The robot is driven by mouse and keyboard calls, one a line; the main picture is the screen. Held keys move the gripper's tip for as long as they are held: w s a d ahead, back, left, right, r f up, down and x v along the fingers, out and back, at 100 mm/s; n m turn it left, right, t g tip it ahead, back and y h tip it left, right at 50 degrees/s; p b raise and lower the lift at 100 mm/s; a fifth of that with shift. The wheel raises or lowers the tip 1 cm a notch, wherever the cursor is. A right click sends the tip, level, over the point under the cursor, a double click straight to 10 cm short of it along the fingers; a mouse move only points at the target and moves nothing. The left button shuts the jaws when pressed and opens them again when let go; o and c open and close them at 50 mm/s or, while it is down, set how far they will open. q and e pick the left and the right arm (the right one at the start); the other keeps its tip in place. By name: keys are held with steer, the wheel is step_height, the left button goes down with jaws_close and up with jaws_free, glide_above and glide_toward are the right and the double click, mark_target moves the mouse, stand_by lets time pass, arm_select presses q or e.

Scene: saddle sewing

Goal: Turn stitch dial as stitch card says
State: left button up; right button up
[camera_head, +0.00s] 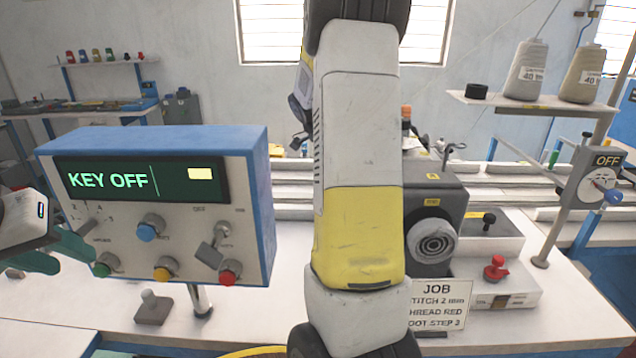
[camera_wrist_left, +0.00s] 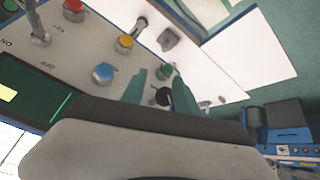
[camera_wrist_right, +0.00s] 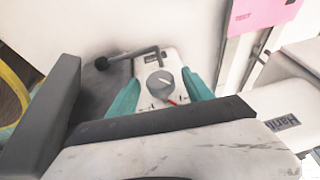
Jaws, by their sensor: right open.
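The job card (camera_head: 437,303) reads "STITCH 2 mm", "THREAD RED" and what looks like "FOOT STEP 3". A grey dial (camera_wrist_right: 158,83) with a red pointer sits on a white plate with scale marks in the right wrist view. My right gripper (camera_wrist_right: 160,85) is open, its teal fingers either side of this dial; the head view hides it behind my arm. My left gripper (camera_head: 60,255) is at the control box's left edge. I cannot tell which knob is the stitch dial.
The blue-edged control box (camera_head: 262,215) shows "KEY OFF" and carries coloured knobs and a toggle. A handwheel (camera_head: 432,241), a red knob (camera_head: 496,268) and a switch marked OFF (camera_head: 603,182) are to the right. A bent lever (camera_wrist_right: 125,58) is beside the dial.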

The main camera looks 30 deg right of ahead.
jaws_close()
steer(key=shift+w+g, duration=0.1)
steer(key=shift+g, duration=0.2)
steer(key=shift+w+d+f+n+g+y, duration=0.2)
steer(key=shift+g+y, duration=0.35)
steer(key=shift+g, duration=0.45)
steer(key=shift+w+r+n+g+y, duration=0.15)
steer(key=shift+n+g+y, duration=0.3)
steer(key=shift+g, duration=0.55)
steer(key=shift+w+d+f+n+g+y, duration=0.15)
steer(key=shift+g+y, duration=0.45)
steer(key=shift+g, duration=0.4)
steer(key=shift+s+r, duration=0.1)
jaws_free()
